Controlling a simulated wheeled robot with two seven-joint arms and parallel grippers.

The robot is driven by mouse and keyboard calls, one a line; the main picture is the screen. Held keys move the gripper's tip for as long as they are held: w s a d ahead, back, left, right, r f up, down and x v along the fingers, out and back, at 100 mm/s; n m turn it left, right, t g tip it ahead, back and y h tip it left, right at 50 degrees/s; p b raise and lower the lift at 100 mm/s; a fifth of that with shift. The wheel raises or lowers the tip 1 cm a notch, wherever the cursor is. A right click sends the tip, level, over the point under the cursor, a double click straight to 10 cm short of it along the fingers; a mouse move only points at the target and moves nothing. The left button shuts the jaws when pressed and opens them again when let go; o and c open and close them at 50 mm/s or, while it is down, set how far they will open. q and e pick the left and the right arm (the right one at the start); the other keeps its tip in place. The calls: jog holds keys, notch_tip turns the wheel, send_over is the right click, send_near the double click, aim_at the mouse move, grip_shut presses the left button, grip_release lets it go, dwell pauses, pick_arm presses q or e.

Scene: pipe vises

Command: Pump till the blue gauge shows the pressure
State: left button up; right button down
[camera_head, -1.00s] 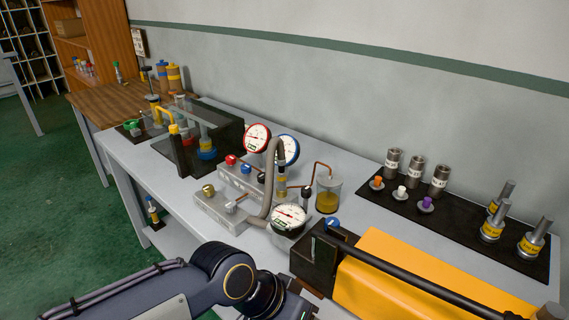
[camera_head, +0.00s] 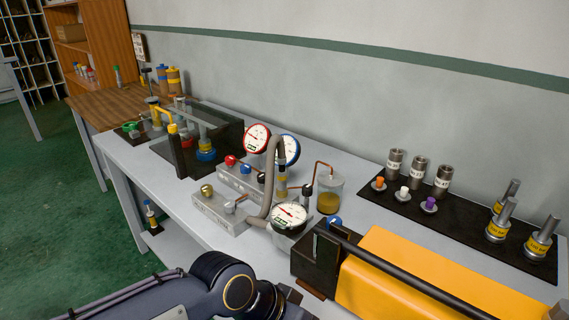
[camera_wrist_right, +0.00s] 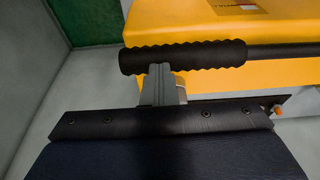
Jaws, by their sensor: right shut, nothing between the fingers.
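The blue-rimmed gauge (camera_head: 291,150) stands behind the grey hose, partly hidden; its needle is too small to read. The pump is a yellow box (camera_head: 405,275) with a black end block and a long black lever (camera_head: 400,275) slanting across its top. In the right wrist view, the lever's ribbed black grip (camera_wrist_right: 185,57) lies in front of the yellow box (camera_wrist_right: 180,25). My right gripper (camera_wrist_right: 160,82) is shut with nothing between its fingers, its tip at the near side of the grip; contact is unclear. My left arm enters at the bottom left, but its gripper is out of frame.
A red-rimmed gauge (camera_head: 257,138), a black-rimmed gauge (camera_head: 289,215), a valve block (camera_head: 219,210) and a jar of amber liquid (camera_head: 329,198) crowd the bench behind the pump. A black mat (camera_head: 460,222) with metal fittings lies to the right.

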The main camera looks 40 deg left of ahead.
jog(key=r+p, duration=0.6)
jog(key=p, duration=0.1)
jog(key=shift+a+r, duration=0.3)
jog(key=shift+r, duration=0.05)
notch_tip(320, 180, up, 8)
jog(key=a+p, duration=0.2)
jog(key=p, duration=0.5)
jog(key=shift+a, duration=0.15)
jog(key=shift+f, duration=0.15)
